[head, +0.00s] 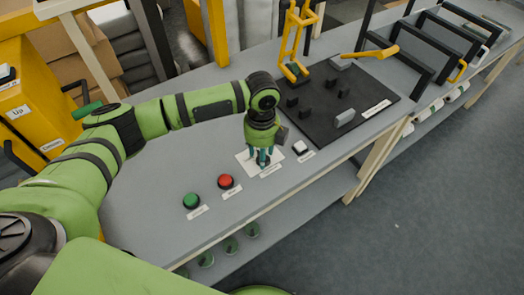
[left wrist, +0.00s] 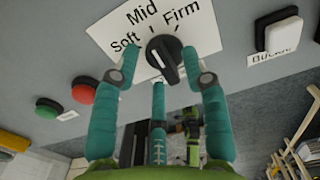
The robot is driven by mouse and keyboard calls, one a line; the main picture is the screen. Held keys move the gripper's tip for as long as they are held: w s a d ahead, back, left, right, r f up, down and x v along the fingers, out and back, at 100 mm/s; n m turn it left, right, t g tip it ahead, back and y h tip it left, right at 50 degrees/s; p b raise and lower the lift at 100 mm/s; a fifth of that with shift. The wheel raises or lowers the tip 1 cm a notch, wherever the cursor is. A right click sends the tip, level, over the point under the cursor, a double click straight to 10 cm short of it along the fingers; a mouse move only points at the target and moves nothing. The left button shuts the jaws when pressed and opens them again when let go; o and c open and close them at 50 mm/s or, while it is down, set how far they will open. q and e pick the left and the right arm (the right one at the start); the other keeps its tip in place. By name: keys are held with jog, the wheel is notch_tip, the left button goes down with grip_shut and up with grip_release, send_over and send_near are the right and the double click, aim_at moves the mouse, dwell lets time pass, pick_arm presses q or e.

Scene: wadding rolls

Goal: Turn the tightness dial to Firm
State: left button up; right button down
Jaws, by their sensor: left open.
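The tightness dial (left wrist: 164,54) is a black round knob with a raised ridge, on a white card (left wrist: 108,40) marked Soft, Mid and Firm. A pale line runs along the ridge; I cannot tell for certain which word it points to. The card also shows in the head view (head: 243,158), where my gripper hides most of the dial. My left gripper (head: 262,160) is open over the dial. In the left wrist view its teal fingers (left wrist: 160,78) stand around the knob, with gaps at both sides. My right gripper is in neither view.
A green button (head: 191,201) and a red button (head: 226,181) sit left of the card. A white-topped button (head: 300,147) sits to its right. A dark board (head: 345,98) with black and grey blocks lies beyond. The grey bench (head: 160,190) is clear near its left end.

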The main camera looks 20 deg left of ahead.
pick_arm(q)
jog(key=shift+f, duration=0.25)
grip_shut()
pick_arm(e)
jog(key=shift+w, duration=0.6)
